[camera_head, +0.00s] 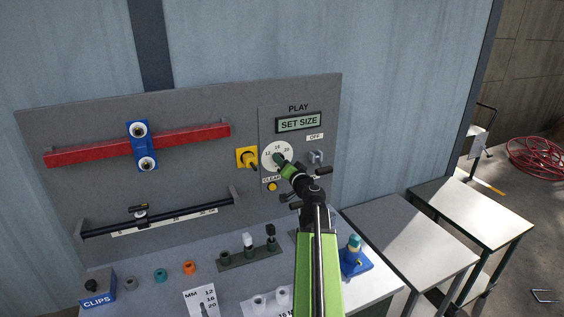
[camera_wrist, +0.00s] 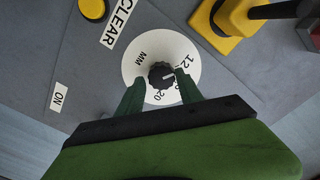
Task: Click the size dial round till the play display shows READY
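The size dial is a white disc (camera_head: 268,148) with a black ribbed knob (camera_wrist: 162,73) at its centre. In the wrist view the disc (camera_wrist: 140,50) shows MM, 12 and 20; the number between 12 and 20 is partly hidden by a finger. The knob's white mark points right in that view, towards the 12 and hidden-number side. The play display (camera_head: 299,123) reads SET SIZE. My gripper (camera_head: 280,160) is at the dial. In the wrist view its green fingers (camera_wrist: 158,80) stand open either side of the knob, with a gap at the left finger.
A yellow switch (camera_head: 247,157) is left of the dial, a yellow button (camera_head: 272,187) below it by the CLEAR label. A grey switch (camera_head: 315,157) under OFF is at the right. A bench (camera_head: 225,285) with small parts lies below the panel.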

